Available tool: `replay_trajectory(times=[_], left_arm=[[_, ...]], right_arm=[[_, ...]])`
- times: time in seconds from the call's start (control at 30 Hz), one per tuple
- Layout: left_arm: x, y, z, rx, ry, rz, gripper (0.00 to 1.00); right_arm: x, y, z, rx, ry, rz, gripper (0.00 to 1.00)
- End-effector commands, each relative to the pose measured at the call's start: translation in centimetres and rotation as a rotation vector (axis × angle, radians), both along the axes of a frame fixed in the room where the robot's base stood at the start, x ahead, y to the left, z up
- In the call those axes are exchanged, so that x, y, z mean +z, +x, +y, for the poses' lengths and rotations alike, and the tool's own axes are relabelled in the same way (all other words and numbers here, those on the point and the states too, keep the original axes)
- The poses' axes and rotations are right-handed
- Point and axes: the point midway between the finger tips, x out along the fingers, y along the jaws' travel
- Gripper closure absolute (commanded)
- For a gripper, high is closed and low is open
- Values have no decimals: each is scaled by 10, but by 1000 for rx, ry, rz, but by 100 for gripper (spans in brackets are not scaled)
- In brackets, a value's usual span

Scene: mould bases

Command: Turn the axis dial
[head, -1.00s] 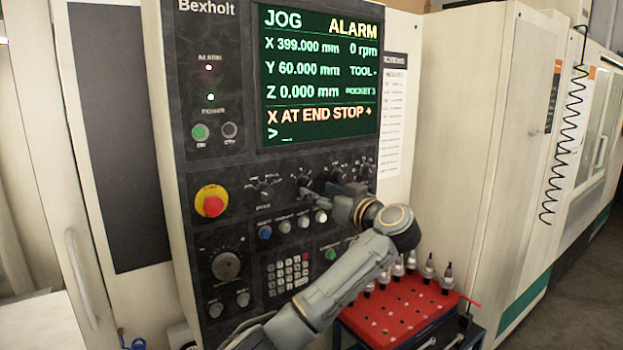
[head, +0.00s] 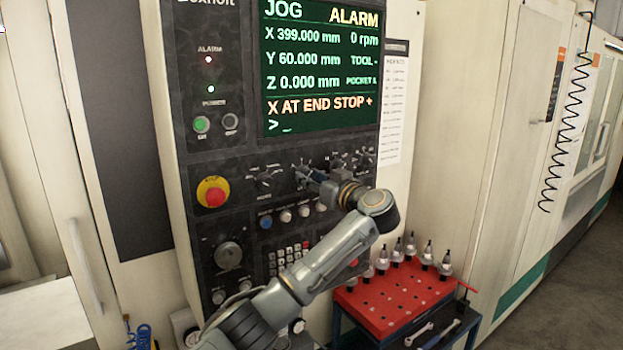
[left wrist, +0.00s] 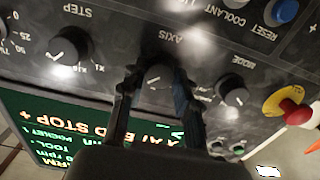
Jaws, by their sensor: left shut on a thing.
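The axis dial (left wrist: 158,76) is a dark round knob under the AXIS label, between the STEP dial (left wrist: 68,50) and the MODE dial (left wrist: 232,90). My left gripper (left wrist: 152,86) has one finger on each side of the axis dial and is shut on it. In the head view my left gripper (head: 308,178) reaches the panel from the right and largely hides this dial. The screen (head: 320,70) reads JOG, ALARM, X 399.000 mm and X AT END STOP +. My right gripper is not in view.
A red emergency stop button (head: 214,194) sits left of the dials. A row of round buttons (head: 286,215) lies just below my gripper.

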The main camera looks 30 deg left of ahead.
Motion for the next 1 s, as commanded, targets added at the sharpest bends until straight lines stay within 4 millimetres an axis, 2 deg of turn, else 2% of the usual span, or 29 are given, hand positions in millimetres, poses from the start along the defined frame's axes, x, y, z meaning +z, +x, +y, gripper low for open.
replay_trajectory(times=[0.27, 0.47, 1.0], left_arm=[[0, 0, 0, -1, -19, -43, 100], [-1, 0, 0, -1, -66, -149, 100], [-2, 0, -1, 0, -256, -613, 100]], right_arm=[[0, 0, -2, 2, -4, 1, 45], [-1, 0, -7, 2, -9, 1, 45], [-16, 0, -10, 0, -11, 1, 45]])
